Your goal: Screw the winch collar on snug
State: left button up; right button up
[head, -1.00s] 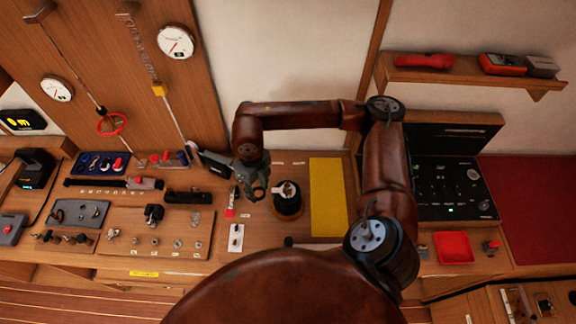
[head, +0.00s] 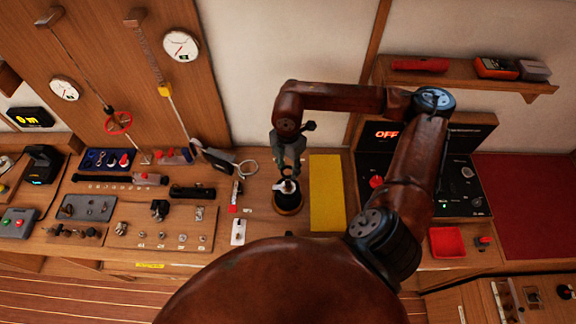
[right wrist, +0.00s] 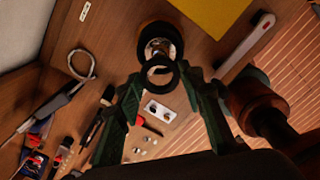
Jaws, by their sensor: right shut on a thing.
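The winch (head: 287,206) stands on the bench left of the yellow mat, a dark drum with a pale metal top. It also shows at the top of the right wrist view (right wrist: 150,33). My right gripper (head: 288,168) is directly above it, pointing down. In the right wrist view its green fingers (right wrist: 162,82) are shut on the black ring-shaped collar (right wrist: 176,72). The collar overlaps the winch's near side in that view; I cannot tell whether they touch. My left gripper is not in view.
The yellow mat (head: 326,195) lies right of the winch. A white plate (head: 238,231) and a pale cable loop (head: 247,168) are to its left. A black panel (head: 458,180) reading OFF and a red tray (head: 449,243) are farther right.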

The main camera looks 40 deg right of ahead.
aim_at(288, 177)
jog(key=shift+f+b, duration=0.8)
jog(key=shift+f, duration=1.15)
jog(key=shift+f+b, duration=0.3)
jog(key=shift+f, duration=0.1)
jog(key=shift+f+b, duration=0.65)
jog(key=shift+f, duration=0.05)
jog(key=shift+r+b, duration=0.1)
jog(key=shift+b, duration=0.4)
jog(key=shift+f, duration=0.2)
